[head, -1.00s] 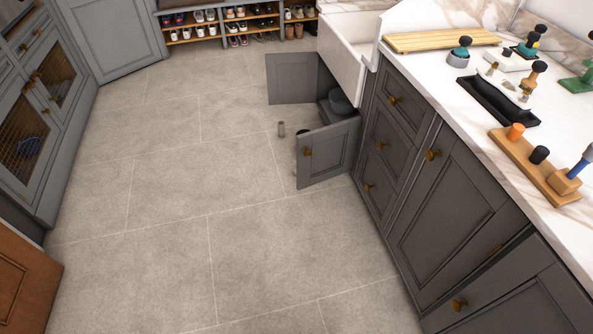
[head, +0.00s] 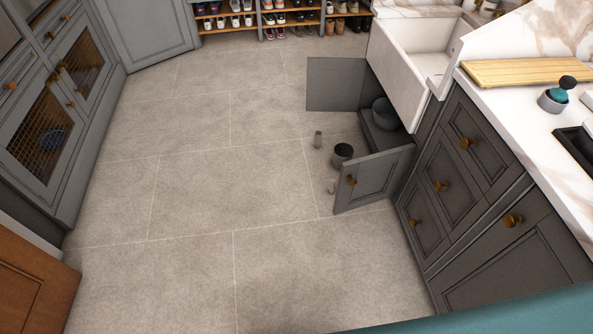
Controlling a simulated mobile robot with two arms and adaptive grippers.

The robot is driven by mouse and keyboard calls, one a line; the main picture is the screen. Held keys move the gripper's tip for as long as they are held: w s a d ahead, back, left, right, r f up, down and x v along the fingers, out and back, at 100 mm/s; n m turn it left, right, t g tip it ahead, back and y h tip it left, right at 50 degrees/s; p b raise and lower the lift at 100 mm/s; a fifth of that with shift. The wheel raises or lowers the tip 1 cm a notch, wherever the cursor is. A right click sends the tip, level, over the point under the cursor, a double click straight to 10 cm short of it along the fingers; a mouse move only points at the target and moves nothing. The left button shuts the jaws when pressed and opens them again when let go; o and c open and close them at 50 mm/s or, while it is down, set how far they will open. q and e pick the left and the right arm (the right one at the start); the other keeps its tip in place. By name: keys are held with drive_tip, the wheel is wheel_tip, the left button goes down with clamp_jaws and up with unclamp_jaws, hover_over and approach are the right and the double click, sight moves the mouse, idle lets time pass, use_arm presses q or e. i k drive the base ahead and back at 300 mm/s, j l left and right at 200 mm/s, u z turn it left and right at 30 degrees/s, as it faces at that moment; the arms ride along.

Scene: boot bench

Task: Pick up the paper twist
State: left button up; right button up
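I cannot make out a paper twist in the head view. A small pale object (head: 331,187) shows at that door's left edge, too small to identify. Neither of my grippers is in view.
Open doors (head: 375,180) (head: 335,84) jut out below the white sink (head: 412,65). A grey bowl (head: 384,114) sits inside. The counter holds a slatted wooden board (head: 525,70) and a teal-based, dark-knobbed tool (head: 553,96). Left floor (head: 200,200) is clear.

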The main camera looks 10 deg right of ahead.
sight(332, 188)
drive_tip(key=i+j, duration=0.1)
drive_tip(key=i, duration=0.75)
drive_tip(key=i+j+u, duration=0.1)
drive_tip(key=i, duration=0.75)
